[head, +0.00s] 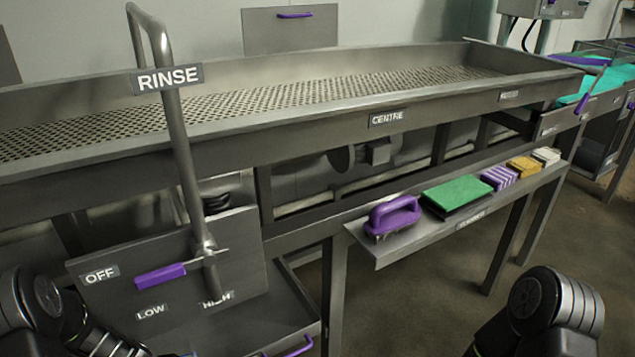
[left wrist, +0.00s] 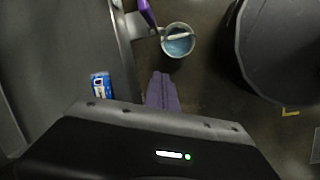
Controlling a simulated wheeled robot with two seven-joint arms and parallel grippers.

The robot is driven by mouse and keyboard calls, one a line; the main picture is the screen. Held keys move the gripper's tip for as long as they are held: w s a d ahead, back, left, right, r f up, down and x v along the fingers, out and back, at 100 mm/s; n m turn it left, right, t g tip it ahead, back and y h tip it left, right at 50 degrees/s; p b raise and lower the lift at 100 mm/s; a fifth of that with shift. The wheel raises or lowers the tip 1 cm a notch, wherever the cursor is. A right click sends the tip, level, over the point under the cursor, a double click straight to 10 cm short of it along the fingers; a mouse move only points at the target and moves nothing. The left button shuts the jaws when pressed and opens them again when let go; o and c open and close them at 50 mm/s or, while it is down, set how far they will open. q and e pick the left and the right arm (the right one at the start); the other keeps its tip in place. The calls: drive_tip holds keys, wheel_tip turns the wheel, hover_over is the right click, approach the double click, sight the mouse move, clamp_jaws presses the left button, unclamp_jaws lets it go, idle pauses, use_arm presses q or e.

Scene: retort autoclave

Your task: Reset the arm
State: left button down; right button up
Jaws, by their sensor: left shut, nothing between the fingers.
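My left gripper (left wrist: 163,92) shows in the left wrist view as purple fingers closed together, with nothing between them. It points down over the dark floor, and its fingertips appear just below a bucket in that picture. In the head view only dark links of my arms show at the bottom left and bottom right corners. Neither gripper shows there. My right gripper is not in view.
A steel trough (head: 290,122) runs across the head view. A rinse panel (head: 235,255) with a purple lever (head: 160,276) stands at left. A shelf (head: 385,248) holds brushes and pads. The left wrist view shows the bucket (left wrist: 178,45) and a blue packet (left wrist: 101,86).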

use_arm(q)
drive_tip(key=s+d+m+h+p, duration=0.1)
drive_tip(key=s+d+m, duration=0.7)
drive_tip(key=d, duration=0.4)
drive_tip(key=s+d+m+g, duration=0.1)
drive_tip(key=s+d+m, duration=0.7)
drive_tip(key=d, duration=0.5)
drive_tip(key=shift+s+d+f+m+g+h+p, duration=0.2)
drive_tip(key=shift+f+m+g+h+p, duration=0.2)
drive_tip(key=shift+m, duration=0.4)
